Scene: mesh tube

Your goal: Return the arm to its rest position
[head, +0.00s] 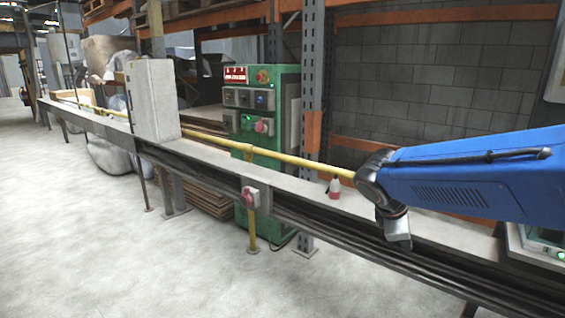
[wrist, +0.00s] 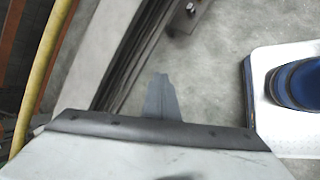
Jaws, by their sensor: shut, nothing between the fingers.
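My blue arm (head: 470,175) reaches in from the right side of the head view. Its end bends down at a dark wrist joint, and my gripper (head: 398,236) hangs in front of the long rail. In the wrist view, my gripper (wrist: 160,95) shows as a narrow grey wedge pointing away from the camera, with the floor behind it. The fingers are together and hold nothing.
The rail's pale top (head: 290,172) carries a small red-and-white object (head: 333,188), a grey box (head: 154,100) and a yellow pipe (head: 250,149). A green control cabinet (head: 285,110) stands behind. The floor (head: 110,240) at front left is clear.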

